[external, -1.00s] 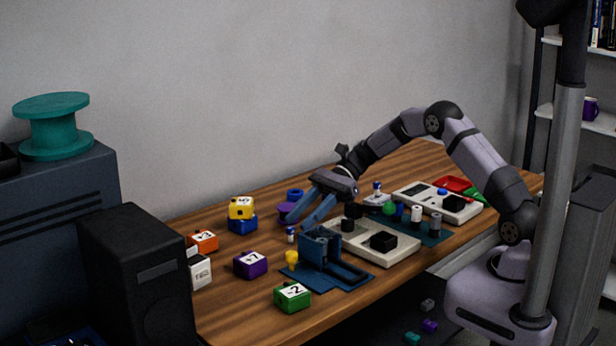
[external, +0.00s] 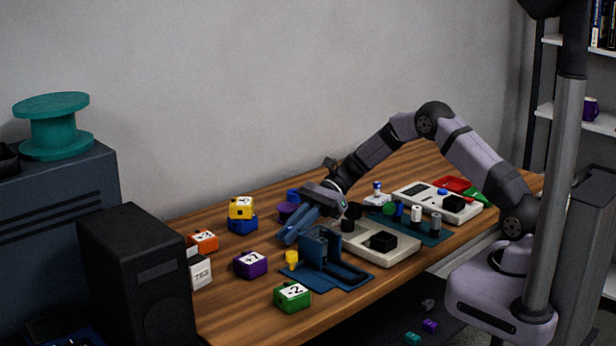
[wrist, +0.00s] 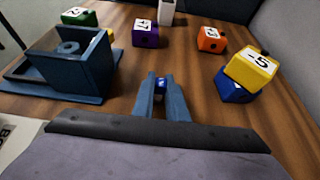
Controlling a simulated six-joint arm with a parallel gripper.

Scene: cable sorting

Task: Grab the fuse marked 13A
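A small blue-and-white fuse (wrist: 160,84) shows between the fingertips of my gripper (wrist: 160,92) in the wrist view. The fingers are close together and seem to press on it from both sides. Its marking cannot be read. In the external view my gripper (external: 289,237) is low over the table, left of the blue holder, and its fingers hide the fuse. Another small blue-and-white piece (external: 377,186) stands on a pale block farther back; its marking is too small to read.
The blue holder (external: 318,248) with its base stands close beside my gripper. A yellow piece (external: 292,258) is in front of it. A purple cube (external: 250,265), green cube (external: 292,297) and yellow cube (external: 240,208) stand nearby. Pale meters (external: 397,247) lie to the right. Bare wood lies between the cubes.

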